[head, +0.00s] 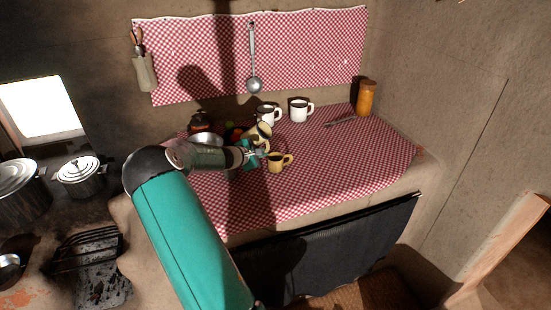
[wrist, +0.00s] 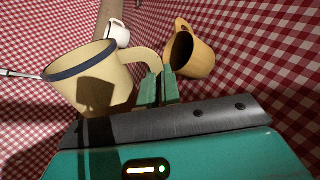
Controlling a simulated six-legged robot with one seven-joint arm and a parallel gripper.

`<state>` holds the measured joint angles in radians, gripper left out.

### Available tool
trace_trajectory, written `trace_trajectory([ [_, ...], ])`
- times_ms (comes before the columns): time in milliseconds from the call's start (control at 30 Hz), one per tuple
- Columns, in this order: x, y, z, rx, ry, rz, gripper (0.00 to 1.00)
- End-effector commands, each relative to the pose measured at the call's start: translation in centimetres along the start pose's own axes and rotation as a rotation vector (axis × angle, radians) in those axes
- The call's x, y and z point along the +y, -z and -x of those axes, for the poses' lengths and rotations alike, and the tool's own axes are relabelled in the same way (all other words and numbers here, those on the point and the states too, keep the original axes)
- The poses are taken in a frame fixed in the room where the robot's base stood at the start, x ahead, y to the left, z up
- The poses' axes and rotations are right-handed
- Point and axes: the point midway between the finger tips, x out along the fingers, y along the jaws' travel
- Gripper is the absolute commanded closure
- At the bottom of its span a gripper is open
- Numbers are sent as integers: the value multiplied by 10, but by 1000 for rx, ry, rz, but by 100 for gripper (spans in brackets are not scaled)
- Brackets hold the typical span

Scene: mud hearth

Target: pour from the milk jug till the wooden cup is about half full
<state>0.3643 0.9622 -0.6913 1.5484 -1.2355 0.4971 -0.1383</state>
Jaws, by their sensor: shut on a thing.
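The milk jug (head: 264,130) is cream with a dark blue rim. My gripper (head: 257,152) is shut on its handle, and the jug is tilted above the checked cloth. In the wrist view the jug (wrist: 105,85) fills the left side, with its handle running to my fingers (wrist: 160,88). The wooden cup (head: 276,164) stands on the cloth just in front of the jug, its handle to the right. It also shows in the wrist view (wrist: 199,60), right of my fingers and apart from the jug. No milk stream shows, and the level in the cup cannot be made out.
Two white mugs (head: 267,116) (head: 300,110) stand behind the jug. A metal bowl (head: 206,139), a dark pot (head: 199,122) and small fruit lie left. An amber jar (head: 366,98) stands back right. The cloth (head: 345,160) right of the cup is clear.

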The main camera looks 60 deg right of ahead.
Motion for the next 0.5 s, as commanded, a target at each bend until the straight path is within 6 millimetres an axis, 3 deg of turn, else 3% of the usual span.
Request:
trace_trajectory([
  [500,0,2,0,14,-2,-28,100],
])
